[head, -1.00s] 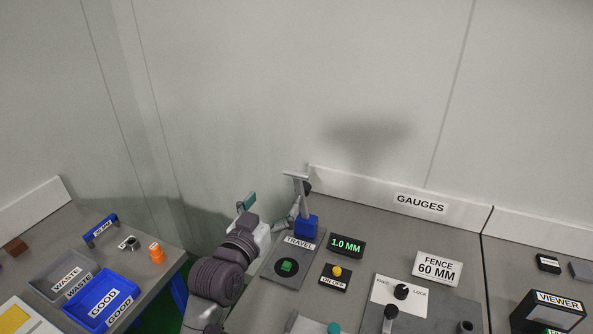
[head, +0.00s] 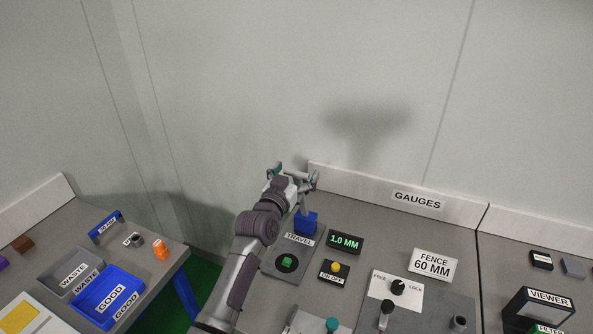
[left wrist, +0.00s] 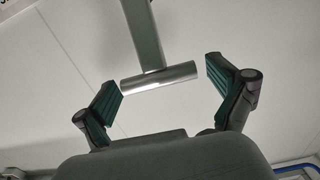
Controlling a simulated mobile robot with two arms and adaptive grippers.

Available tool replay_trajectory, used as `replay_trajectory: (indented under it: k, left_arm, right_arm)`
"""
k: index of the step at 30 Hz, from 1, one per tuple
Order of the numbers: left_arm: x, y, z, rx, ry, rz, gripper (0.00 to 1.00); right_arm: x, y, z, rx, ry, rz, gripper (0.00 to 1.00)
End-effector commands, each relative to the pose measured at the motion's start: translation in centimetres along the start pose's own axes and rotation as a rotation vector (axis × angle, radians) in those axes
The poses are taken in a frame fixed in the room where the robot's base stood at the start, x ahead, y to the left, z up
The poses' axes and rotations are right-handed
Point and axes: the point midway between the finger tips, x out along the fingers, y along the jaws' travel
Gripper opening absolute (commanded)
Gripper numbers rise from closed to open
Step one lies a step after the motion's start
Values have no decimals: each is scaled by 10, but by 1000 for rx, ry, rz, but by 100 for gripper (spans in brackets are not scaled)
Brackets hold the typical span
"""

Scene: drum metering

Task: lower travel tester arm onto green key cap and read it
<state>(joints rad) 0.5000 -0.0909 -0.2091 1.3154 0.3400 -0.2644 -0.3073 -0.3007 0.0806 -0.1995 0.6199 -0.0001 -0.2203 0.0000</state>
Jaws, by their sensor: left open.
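The travel tester (head: 306,223) has a blue base on a grey plate labelled TRAVEL, with its arm raised above it. The green key cap (head: 287,262) sits in a dark round spot on that plate. A display (head: 345,242) beside it reads 1.0 MM. My left gripper (head: 292,175) is up at the tester arm's top. My right gripper is not in view.
An ON/OFF box with a yellow button (head: 335,267) stands right of the plate. A FENCE 60 MM sign (head: 432,263) and a grey gauge with knobs lie further right. A GAUGES board (head: 417,201) runs along the back. Blue GOOD bin (head: 107,298) is on the left table.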

Motion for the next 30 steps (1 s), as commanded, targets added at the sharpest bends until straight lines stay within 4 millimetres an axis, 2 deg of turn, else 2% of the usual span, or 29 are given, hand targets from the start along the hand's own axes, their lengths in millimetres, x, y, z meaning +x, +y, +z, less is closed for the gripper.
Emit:
replay_trajectory:
  k: [7, 23, 30]
  left_arm:
    - [1, 0, 0, 0, 0, 0, 96]
    - [0, 0, 0, 0, 0, 0, 8]
    - [-5, 0, 6, 0, 20, 0, 7]
  right_arm:
    - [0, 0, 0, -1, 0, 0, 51]
    - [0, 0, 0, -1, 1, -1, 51]
    - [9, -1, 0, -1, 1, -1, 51]
